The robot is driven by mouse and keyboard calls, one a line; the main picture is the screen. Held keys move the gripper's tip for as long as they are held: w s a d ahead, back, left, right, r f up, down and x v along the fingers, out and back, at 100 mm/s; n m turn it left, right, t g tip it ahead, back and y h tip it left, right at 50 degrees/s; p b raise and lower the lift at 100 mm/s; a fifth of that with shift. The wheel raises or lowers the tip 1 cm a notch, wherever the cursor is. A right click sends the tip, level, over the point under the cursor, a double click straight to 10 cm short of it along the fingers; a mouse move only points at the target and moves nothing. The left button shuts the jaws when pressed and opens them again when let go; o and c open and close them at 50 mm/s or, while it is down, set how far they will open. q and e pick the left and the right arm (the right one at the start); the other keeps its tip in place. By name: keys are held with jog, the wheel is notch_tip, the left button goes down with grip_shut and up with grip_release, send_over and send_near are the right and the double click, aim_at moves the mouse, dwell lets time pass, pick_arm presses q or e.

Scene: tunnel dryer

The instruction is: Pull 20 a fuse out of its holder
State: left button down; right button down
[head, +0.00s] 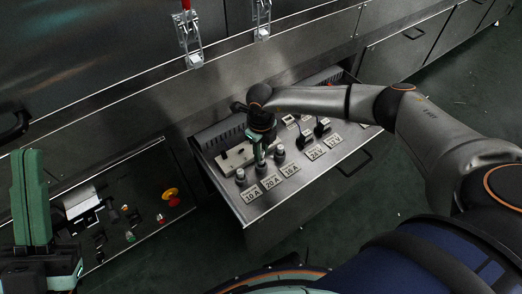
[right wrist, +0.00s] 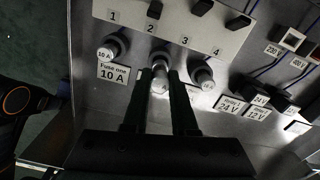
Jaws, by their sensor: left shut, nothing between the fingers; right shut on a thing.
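The 20 A fuse (right wrist: 160,80) is the middle one of three round fuse positions in the open drawer, above the 20 A label (head: 271,182). My right gripper (head: 260,158) reaches down over it; in the right wrist view its two dark fingers (right wrist: 160,82) are shut around the fuse. The fingers hide part of the fuse and its holder, so I cannot tell how deep it sits. The 10 A fuse (right wrist: 113,46) stands to the left and the 16 A fuse (right wrist: 203,76) to the right. My left gripper (head: 29,160) is shut and empty at the far left.
A pale plate numbered 1 to 4 (right wrist: 180,22) with dark switches lies behind the fuses. Relays (head: 322,127) with 24 V and 12 V labels stand to the right. A control panel (head: 142,205) with a red-and-yellow button (head: 170,196) is left of the drawer.

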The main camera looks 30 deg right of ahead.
jog(key=shift+r+p, duration=1.65)
jog(key=shift+r, duration=0.25)
